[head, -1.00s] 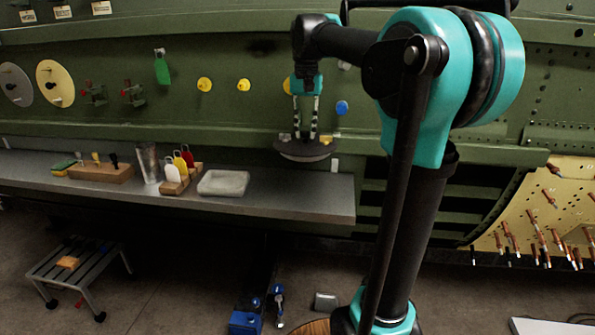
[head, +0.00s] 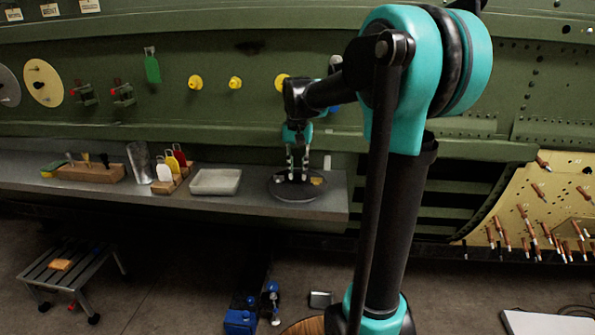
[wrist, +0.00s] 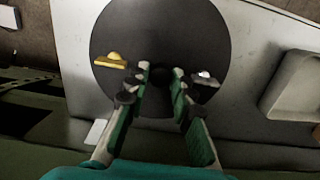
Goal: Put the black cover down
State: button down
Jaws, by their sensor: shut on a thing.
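The black cover (head: 283,194) is a flat, dark round disc at the right end of the grey shelf (head: 240,206). It looks level and on or just above the shelf top; I cannot tell if it fully touches. My gripper (head: 298,174) points down over its middle, shut on the small central knob. In the wrist view the cover (wrist: 180,30) fills the upper middle, and my gripper (wrist: 162,78) has its fingertips at its centre. A yellow piece (wrist: 112,60) and a grey piece (wrist: 205,78) show at its left and right sides.
A pale tray (head: 216,181) stands just left of the cover. Further left are tagged holders (head: 172,172), a metal cup (head: 140,162) and a wooden tool block (head: 90,172). The green fuselage wall (head: 220,120) rises behind. The shelf's right end is close by.

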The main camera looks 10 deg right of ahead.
aim_at(298, 173)
jog(key=c, duration=1.3)
grip_release()
notch_tip(298, 173, up, 12)
